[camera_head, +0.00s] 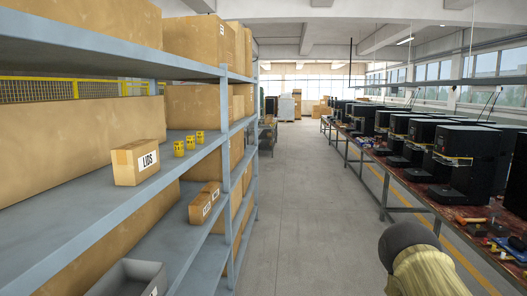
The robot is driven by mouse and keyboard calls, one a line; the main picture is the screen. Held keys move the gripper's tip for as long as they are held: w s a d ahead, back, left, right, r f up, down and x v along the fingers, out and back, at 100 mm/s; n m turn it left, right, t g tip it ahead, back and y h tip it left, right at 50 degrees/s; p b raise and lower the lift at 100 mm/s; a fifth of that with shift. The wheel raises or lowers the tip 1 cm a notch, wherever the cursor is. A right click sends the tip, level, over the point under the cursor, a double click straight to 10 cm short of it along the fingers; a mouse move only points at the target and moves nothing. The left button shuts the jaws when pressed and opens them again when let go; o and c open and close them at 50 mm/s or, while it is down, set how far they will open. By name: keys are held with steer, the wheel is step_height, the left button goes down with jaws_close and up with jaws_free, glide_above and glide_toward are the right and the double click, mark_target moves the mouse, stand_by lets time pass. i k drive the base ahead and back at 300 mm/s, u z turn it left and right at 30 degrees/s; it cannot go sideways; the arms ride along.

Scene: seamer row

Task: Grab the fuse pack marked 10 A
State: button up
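Three small yellow packs stand in a row on the middle shelf at left: a near one (179,148), a middle one (190,142) and a far one (200,137). Each has dark marks on its front, too small to read, so I cannot tell which is marked 10 A. They stand upright, just beyond a cardboard box labelled LIDS (139,162). My gripper is not in view.
The grey shelf rack (226,130) has uprights near the packs. Large cartons (80,132) stand behind. Small boxes (204,202) and a grey bin (132,278) sit lower. A rounded dark-and-khaki shape (425,268) is at lower right. A bench (385,185) with black machines lines the right. The aisle (300,190) is clear.

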mark_target(190, 139)
steer(key=z, duration=0.65)
steer(key=i, duration=3.1)
steer(key=u, duration=1.05)
